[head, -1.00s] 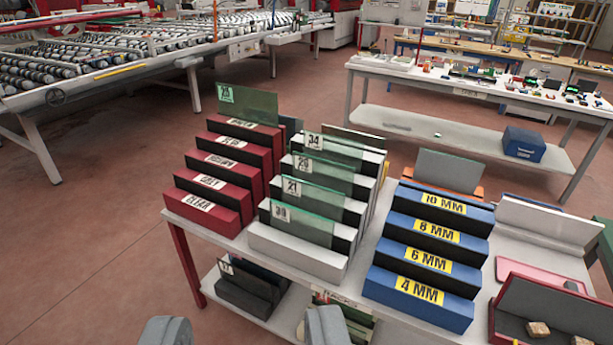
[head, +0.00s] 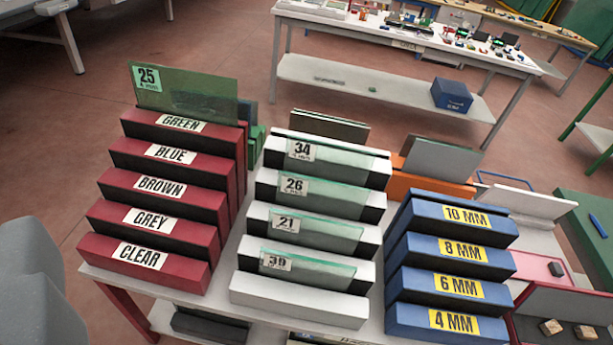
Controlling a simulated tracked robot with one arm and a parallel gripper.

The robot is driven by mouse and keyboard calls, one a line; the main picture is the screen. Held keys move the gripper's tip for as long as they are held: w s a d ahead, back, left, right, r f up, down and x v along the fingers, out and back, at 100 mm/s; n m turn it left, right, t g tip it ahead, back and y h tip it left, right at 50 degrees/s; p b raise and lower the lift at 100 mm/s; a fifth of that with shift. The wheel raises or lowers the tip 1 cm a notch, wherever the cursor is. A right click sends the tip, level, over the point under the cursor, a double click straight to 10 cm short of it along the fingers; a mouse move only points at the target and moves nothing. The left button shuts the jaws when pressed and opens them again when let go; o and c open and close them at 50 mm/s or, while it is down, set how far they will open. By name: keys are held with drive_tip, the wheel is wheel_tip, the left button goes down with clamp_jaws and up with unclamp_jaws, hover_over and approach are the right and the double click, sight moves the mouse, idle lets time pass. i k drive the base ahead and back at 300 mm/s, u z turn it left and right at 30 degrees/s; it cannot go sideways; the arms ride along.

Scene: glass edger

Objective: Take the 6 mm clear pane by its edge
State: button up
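Several clear, faintly green panes stand upright in a white slotted rack (head: 300,300) at the centre. Their tags read 34 on the rear pane (head: 345,160), then 26 (head: 340,195), 21 (head: 325,231) and what looks like 39 on the front pane (head: 315,264). The small print under the numbers is unreadable, so I cannot tell which is 6 mm. Part of my gripper (head: 32,285) shows as a grey shape at the lower left edge, apart from the panes. Its fingertips and opening are not clear.
A red rack (head: 145,255) labelled by colour stands left, with a green pane (head: 195,97) tagged 25 in its rear slot. A blue rack (head: 450,290) labelled 10 to 4 MM stands right, its slots showing no panes. A workbench (head: 400,40) is behind.

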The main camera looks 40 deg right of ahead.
sight(315, 194)
drive_tip(key=z, duration=0.6)
drive_tip(key=i, duration=1.05)
drive_tip(key=z, duration=0.85)
drive_tip(key=k, duration=0.85)
drive_tip(key=z, duration=0.15)
drive_tip(key=i, duration=0.9)
drive_tip(key=u, duration=0.05)
